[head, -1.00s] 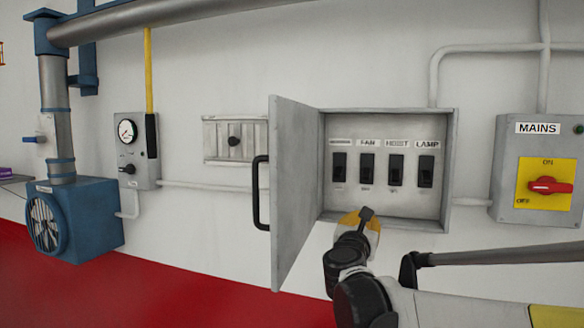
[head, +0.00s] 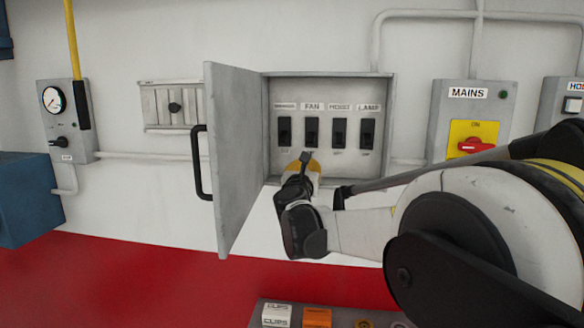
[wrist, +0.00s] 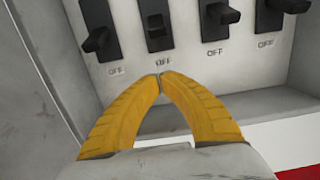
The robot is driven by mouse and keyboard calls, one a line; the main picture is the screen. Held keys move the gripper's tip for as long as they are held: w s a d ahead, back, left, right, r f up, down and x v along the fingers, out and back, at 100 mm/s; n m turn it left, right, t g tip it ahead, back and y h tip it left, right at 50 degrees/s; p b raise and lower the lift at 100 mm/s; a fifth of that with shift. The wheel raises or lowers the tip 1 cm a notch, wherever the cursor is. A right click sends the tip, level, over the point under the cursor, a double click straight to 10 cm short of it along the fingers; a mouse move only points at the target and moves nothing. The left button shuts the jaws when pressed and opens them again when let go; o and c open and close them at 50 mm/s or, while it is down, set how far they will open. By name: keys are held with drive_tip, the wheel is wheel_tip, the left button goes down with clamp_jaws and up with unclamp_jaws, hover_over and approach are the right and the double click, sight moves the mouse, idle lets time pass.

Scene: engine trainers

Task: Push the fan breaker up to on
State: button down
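The fan breaker (head: 311,131) is a black switch under the FAN label (head: 312,106), second from the left in the open grey box. In the wrist view the fan breaker (wrist: 155,24) has its lever at the OFF end, with an OFF mark below it. My gripper (wrist: 160,76) has its yellow fingertips together, with nothing seen between them. The tips appear just below the fan breaker's OFF mark; I cannot tell if they touch the panel. In the head view my gripper (head: 315,163) is at the box's lower edge, partly hidden by my wrist.
The box door (head: 232,160) stands open on the left, with a black handle (head: 198,165). Other breakers flank the fan one, including hoist (head: 339,132) and lamp (head: 367,133). The mains switch box (head: 468,122) is on the right. A tray of parts (head: 262,314) shows below.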

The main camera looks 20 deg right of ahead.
sight(308, 147)
drive_tip(key=shift+x, duration=1.05)
drive_tip(key=r, duration=0.1)
drive_tip(key=s+r+p, duration=0.1)
drive_tip(key=a+r, duration=0.1)
drive_tip(key=shift+s+r, duration=0.15)
drive_tip(key=shift+s+a+r+p, duration=0.1)
drive_tip(key=shift+s+r+p, duration=0.1)
drive_tip(key=shift+r+p, duration=0.15)
drive_tip(key=shift+w+f, duration=0.2)
drive_tip(key=shift+w, duration=0.05)
drive_tip(key=shift+s, duration=0.1)
drive_tip(key=shift+s+r, duration=0.1)
drive_tip(key=shift+r, duration=0.05)
drive_tip(key=shift+g+p, duration=0.3)
drive_tip(key=shift+s+r+y, duration=0.1)
drive_tip(key=shift+r+y, duration=0.05)
drive_tip(key=shift+y, duration=0.15)
